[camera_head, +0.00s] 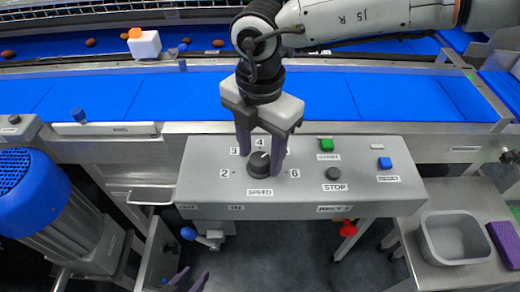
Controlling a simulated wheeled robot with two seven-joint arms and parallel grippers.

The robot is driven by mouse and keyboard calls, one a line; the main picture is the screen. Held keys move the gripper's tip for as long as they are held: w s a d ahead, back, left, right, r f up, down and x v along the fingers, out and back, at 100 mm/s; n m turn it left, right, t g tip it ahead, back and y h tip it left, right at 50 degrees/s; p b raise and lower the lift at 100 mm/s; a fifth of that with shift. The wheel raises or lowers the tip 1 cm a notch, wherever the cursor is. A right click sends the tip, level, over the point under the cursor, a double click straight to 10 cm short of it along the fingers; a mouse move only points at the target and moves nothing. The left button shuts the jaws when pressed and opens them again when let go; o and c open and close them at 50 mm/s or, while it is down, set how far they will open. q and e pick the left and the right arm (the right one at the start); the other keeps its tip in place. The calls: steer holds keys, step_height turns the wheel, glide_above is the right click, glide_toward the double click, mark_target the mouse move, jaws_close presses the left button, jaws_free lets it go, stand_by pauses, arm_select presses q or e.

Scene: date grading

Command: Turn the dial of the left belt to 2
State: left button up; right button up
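A black speed dial (259,164) sits on a grey control panel (215,206), ringed by the numbers 2 to 6, with 2 at left and 4 at top. Its pale mark seems to point up, near 4, but is partly hidden and hard to read. My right gripper (260,157) reaches down over the dial, its purple fingers apart on either side of it. Whether they touch the dial is unclear. They partly cover the numbers, mostly the 5. My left gripper (186,281) is low at the bottom edge, open and empty, away from the panel.
The panel also has a green button (326,144), a black stop button (333,174) and a blue reset button (384,163). A blue belt (150,97) runs behind. A red knob (347,228) hangs below. A grey tub (455,240) stands at right, a blue motor (35,185) at left.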

steer(key=c, duration=1)
